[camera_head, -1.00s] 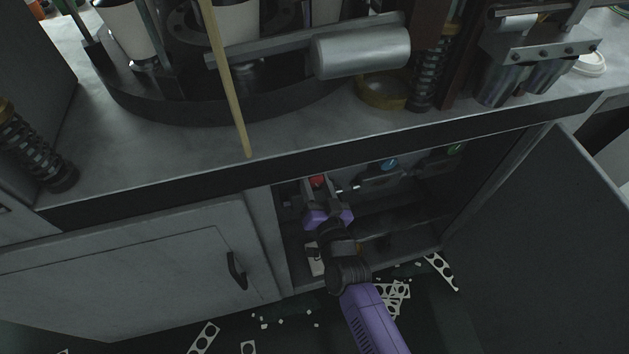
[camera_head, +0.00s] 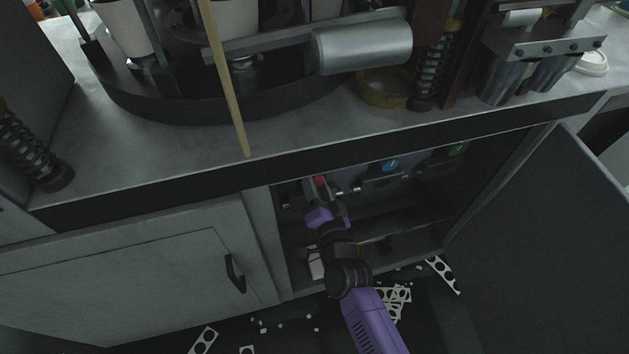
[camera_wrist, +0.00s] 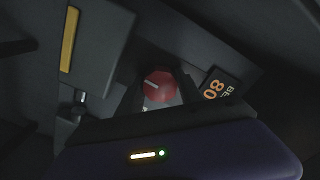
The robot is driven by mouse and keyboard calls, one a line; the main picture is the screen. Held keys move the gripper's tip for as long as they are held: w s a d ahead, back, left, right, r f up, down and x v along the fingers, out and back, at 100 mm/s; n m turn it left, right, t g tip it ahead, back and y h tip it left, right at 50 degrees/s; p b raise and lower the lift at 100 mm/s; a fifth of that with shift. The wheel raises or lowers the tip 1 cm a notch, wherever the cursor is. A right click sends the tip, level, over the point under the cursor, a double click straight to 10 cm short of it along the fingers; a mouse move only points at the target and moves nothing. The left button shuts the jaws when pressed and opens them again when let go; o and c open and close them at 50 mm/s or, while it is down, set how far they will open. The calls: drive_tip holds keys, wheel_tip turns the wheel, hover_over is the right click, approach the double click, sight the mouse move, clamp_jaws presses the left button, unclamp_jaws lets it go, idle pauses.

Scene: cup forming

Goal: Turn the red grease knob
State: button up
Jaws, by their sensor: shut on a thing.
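The red grease knob (camera_head: 320,181) sits inside the open cabinet under the counter, at its left end. In the wrist view the red knob (camera_wrist: 160,86) shows a pale pointer line on its face, lying nearly level and toward the left. My gripper (camera_head: 319,190) reaches into the cabinet from below. Its two dark fingers (camera_wrist: 160,92) stand on either side of the knob and are shut on it. The fingers hide the knob's sides.
A blue knob (camera_head: 391,165) and a green knob (camera_head: 456,150) are farther right in the cabinet. The right door (camera_head: 550,240) stands open; the left door (camera_head: 140,275) is shut. A label (camera_wrist: 217,87) is beside the red knob. Punched scraps (camera_head: 396,294) litter the floor.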

drive_tip(key=o, duration=1.4)
drive_tip(key=shift+s, duration=0.1)
drive_tip(key=v, duration=0.7)
drive_tip(key=shift+s+d, duration=0.15)
drive_tip(key=shift+s, duration=0.15)
